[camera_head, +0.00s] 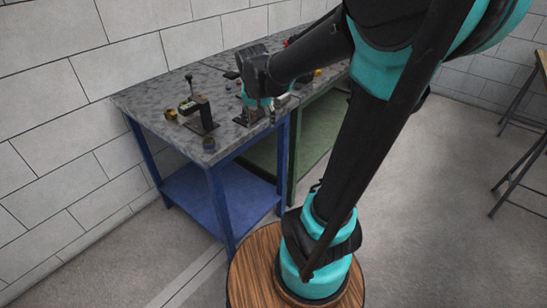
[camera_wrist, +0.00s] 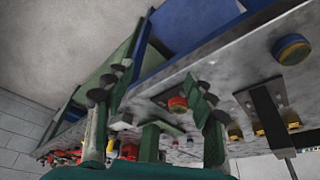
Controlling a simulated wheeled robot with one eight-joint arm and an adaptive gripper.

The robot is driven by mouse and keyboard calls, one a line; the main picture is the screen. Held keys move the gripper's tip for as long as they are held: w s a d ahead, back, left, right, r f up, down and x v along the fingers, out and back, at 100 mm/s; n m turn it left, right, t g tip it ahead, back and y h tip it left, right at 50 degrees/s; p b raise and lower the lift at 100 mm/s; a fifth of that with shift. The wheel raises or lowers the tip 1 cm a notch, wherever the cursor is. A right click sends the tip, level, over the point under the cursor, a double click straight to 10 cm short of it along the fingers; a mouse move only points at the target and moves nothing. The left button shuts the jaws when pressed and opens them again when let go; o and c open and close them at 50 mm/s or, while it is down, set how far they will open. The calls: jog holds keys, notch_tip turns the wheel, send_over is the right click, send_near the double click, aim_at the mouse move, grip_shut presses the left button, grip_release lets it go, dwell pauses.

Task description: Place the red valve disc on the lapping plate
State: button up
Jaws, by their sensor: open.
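A small round red piece (camera_wrist: 178,104), which looks like the red valve disc, sits on the grey mottled bench top and shows between my fingers in the wrist view. My gripper (camera_wrist: 152,95) is open, its two fingers spread wide, with nothing held between them. In the head view my gripper (camera_head: 258,103) is low over the bench, and my arm hides much of what lies around it. I cannot tell for sure which piece is the lapping plate. A round blue-topped piece with a yellowish rim (camera_wrist: 291,50) is near the bench edge; it looks dark in the head view (camera_head: 209,145).
A dark fixture with an upright post (camera_head: 201,113) stands left of my gripper on the blue-legged bench (camera_head: 150,101). A brass piece (camera_head: 171,114) is near it. More red parts (camera_wrist: 130,151) lie further along. A block wall (camera_head: 60,90) runs behind the bench.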

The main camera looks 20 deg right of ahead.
jog(key=s+d+f+n, duration=0.1)
jog(key=s+f+n, duration=0.1)
jog(key=s+f, duration=0.3)
jog(key=s+d+f+n+y, duration=0.1)
jog(key=s+f, duration=0.5)
jog(key=s, duration=0.5)
jog(key=shift+s+d+f+n, duration=0.15)
jog(key=shift+d+n, duration=0.15)
jog(key=shift+n, duration=0.1)
